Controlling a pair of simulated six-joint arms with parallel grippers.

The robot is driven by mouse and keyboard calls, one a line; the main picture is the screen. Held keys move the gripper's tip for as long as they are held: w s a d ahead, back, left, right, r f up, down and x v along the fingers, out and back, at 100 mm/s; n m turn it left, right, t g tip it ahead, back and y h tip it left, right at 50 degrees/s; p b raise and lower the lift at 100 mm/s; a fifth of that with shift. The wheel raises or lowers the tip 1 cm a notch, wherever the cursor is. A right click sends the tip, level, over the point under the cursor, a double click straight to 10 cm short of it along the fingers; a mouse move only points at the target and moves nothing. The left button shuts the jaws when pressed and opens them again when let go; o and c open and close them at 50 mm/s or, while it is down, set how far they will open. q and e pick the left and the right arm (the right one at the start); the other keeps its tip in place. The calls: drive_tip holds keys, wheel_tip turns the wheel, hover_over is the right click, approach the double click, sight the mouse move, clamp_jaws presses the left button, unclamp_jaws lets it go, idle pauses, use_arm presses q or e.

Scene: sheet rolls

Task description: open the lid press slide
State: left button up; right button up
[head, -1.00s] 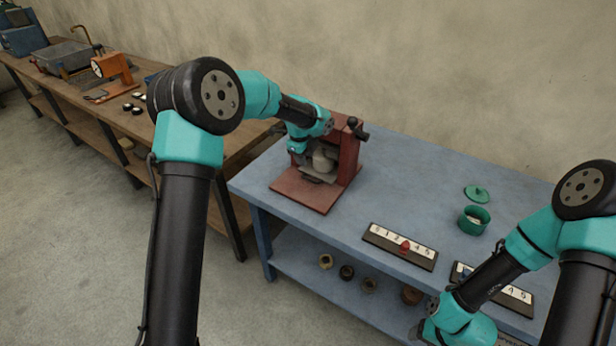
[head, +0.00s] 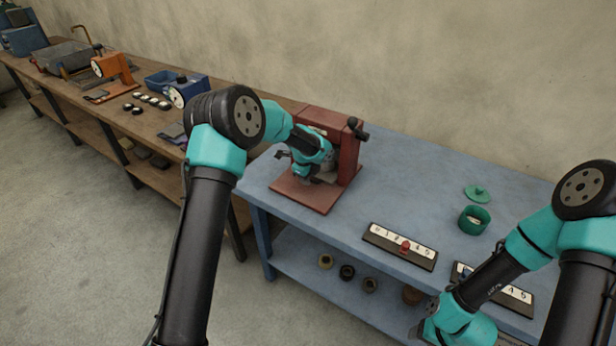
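The lid press (head: 349,152) is a dark red machine with a flat red base plate (head: 300,196) and a black knob (head: 357,125) on its upper right side. It stands at the back left of the blue bench. My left gripper (head: 283,154) is at the front left of the press, small and dark, and my teal wrist covers the middle of the machine. The press slide is mostly hidden behind that wrist, so its position is unclear. I cannot tell whether the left fingers are open or touching anything. My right arm is folded low at the right, with its fingers out of sight.
A green pot (head: 474,220) and its green lid (head: 477,193) sit at the bench's right. Two number boards, one with a red marker (head: 405,246), lie near the front edge. Several rings rest on the lower shelf (head: 318,284). The bench middle is clear.

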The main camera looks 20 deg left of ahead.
use_arm(q)
drive_tip(key=shift+c, duration=0.4)
clamp_jaws()
